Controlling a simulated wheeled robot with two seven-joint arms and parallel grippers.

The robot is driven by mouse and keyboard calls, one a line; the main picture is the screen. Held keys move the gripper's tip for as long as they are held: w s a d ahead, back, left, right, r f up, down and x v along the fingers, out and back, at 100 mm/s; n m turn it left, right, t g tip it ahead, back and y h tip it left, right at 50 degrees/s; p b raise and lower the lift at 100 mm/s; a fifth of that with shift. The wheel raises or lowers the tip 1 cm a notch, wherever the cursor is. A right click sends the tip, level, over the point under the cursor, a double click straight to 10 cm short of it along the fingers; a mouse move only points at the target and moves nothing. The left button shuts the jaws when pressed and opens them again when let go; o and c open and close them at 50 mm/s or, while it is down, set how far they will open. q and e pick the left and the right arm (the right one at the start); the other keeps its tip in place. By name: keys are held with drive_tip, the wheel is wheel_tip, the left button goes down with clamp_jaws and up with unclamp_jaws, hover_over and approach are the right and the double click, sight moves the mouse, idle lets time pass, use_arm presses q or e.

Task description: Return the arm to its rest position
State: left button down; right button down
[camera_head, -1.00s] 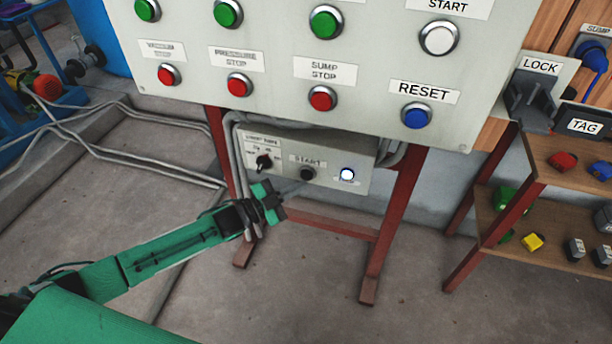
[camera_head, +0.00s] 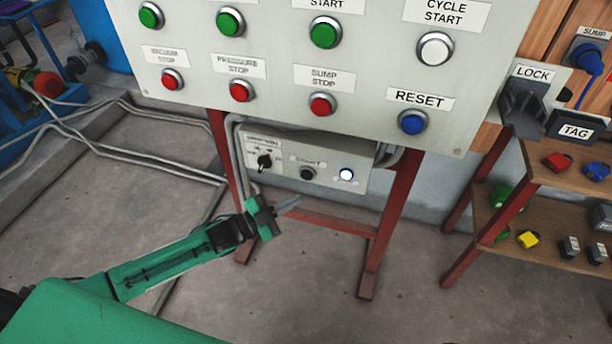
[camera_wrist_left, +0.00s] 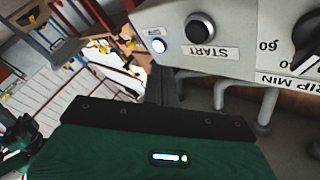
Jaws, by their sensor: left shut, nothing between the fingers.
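My left arm is green and comes in from the lower left of the head view. Its gripper (camera_head: 290,205) is shut and empty, in the air in front of the red stand and below the small grey control box (camera_head: 325,165). The box carries a dark selector knob, a black START button and a lit white button. In the left wrist view the shut fingers (camera_wrist_left: 161,88) point toward the box, with its START button (camera_wrist_left: 200,27) and lit button (camera_wrist_left: 158,45) beyond.
A large grey panel (camera_head: 290,95) with green, red, white and blue buttons hangs above the box. Red stand legs (camera_head: 390,225) hold it. A wooden shelf (camera_head: 495,210) with small coloured items stands at the right. Pipes run at the left. The concrete floor in front is clear.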

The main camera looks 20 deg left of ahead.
idle(0.4)
